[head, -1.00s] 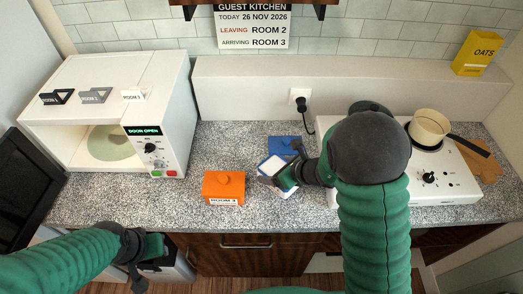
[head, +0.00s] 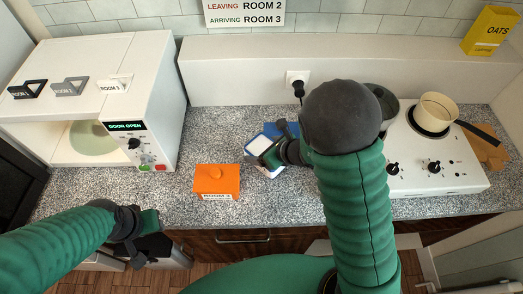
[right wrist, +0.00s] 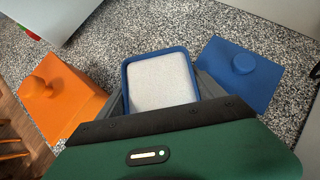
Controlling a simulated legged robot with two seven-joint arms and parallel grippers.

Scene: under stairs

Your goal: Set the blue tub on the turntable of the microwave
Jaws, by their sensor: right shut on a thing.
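The blue tub (right wrist: 160,82), open on top with a pale filling inside its blue rim, is between the fingers of my right gripper (head: 268,156). That gripper is shut on it; I cannot tell whether the tub is clear of the counter. The tub also shows in the head view (head: 258,143), partly hidden by the gripper. The white microwave (head: 150,95) stands at the left with its door open and its display reading DOOR OPEN. Its pale green turntable (head: 92,138) is partly visible and looks empty. My left gripper (head: 146,240) is low in front of the counter; its jaws are unclear.
A blue lid (right wrist: 243,72) with a knob lies right of the tub. An orange lidded tub (head: 216,181) stands left of it, on the speckled counter (head: 200,130). A white hob (head: 430,165) with a cream pan (head: 440,108) is at the right. Counter between microwave and orange tub is clear.

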